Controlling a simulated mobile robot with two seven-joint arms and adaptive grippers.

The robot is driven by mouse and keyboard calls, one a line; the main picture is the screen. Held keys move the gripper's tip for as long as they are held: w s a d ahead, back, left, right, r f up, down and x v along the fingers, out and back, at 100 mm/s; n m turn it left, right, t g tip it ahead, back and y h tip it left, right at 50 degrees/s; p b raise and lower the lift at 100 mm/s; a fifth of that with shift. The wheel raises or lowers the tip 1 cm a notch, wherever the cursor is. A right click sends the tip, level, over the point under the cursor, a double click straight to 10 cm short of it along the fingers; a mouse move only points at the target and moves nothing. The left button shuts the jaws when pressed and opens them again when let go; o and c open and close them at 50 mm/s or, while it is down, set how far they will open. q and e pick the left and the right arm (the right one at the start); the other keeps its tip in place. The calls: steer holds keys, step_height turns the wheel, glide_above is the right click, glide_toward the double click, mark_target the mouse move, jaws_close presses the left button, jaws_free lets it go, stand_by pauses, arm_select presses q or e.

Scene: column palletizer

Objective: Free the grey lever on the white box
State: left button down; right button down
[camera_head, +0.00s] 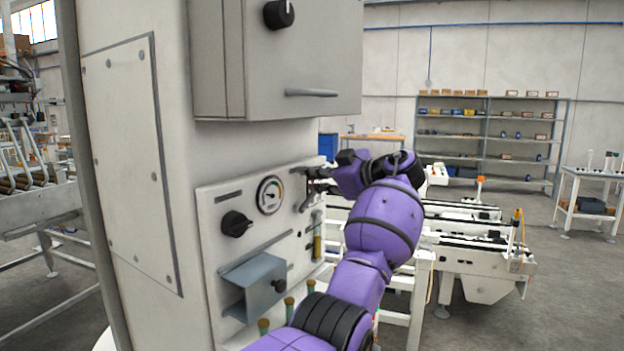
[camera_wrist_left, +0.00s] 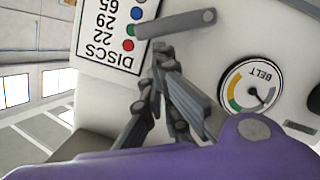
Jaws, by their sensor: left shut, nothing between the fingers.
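The white box (camera_head: 212,275) has a front with a round gauge, a black knob and other fittings. A grey lever (camera_wrist_left: 178,23) shows in the left wrist view as a bar with a rounded end, between the DISCS label and the BELT gauge. In the head view it is small and partly behind my gripper. My left gripper (camera_head: 309,177) is at the box front, right of the gauge. In the left wrist view its fingers (camera_wrist_left: 161,58) are shut and empty, with the tips just beside the lever; I cannot tell whether they touch it. My right gripper is not in view.
The BELT gauge (camera_head: 270,195) and black knob (camera_head: 236,224) are left of my gripper. A blue-grey hood (camera_head: 254,277) sticks out below. A grey cabinet (camera_head: 290,60) with a bar handle overhangs above. White conveyor frames (camera_head: 480,240) stand behind my arm.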

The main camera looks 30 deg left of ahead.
arm_select(q)
steer(key=shift+w+m, duration=0.2)
steer(key=shift+m, duration=0.1)
stand_by(0.4)
